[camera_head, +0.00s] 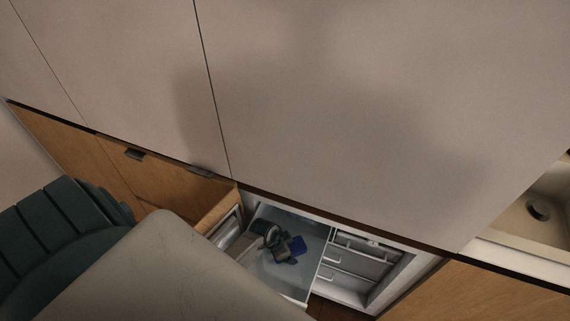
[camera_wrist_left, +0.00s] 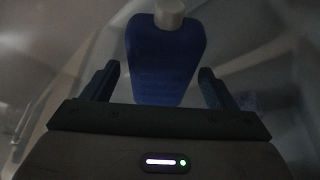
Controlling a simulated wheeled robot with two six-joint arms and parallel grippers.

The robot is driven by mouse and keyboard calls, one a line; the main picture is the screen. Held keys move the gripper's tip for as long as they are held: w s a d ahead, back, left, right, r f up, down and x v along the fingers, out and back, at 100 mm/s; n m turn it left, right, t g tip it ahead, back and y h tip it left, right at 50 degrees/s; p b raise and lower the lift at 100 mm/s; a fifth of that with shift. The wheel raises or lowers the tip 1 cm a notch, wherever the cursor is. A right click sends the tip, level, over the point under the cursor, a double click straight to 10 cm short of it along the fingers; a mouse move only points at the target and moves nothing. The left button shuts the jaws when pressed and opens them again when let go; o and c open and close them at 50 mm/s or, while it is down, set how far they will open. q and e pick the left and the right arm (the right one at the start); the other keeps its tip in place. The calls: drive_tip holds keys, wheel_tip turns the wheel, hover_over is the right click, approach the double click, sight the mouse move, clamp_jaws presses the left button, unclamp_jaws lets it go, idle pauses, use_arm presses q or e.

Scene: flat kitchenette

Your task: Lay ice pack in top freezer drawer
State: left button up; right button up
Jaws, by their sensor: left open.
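The ice pack is a dark blue flat bottle shape with a pale cap. It shows in the left wrist view (camera_wrist_left: 165,65) and as a small blue patch in the head view (camera_head: 298,244). My left gripper (camera_head: 286,247) is open, low over a pale tray-like drawer (camera_head: 290,292) that looks pulled out of the freezer. In the left wrist view my open fingers (camera_wrist_left: 157,86) stand on either side of the pack's near end, with gaps on both sides. I cannot tell whether the pack rests on the drawer floor. My right gripper is not in view.
The freezer (camera_head: 375,275) has more drawer fronts with handles to the right. An open wooden-faced door (camera_head: 222,225) stands left of the drawer. The pale countertop (camera_head: 350,130) overhangs above. A sink (camera_head: 530,210) is at the right, a dark green slatted seat (camera_head: 60,235) at the left.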

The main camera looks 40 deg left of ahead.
use_arm(q)
drive_tip(key=v, duration=1.2)
drive_tip(key=shift+b, duration=0.3)
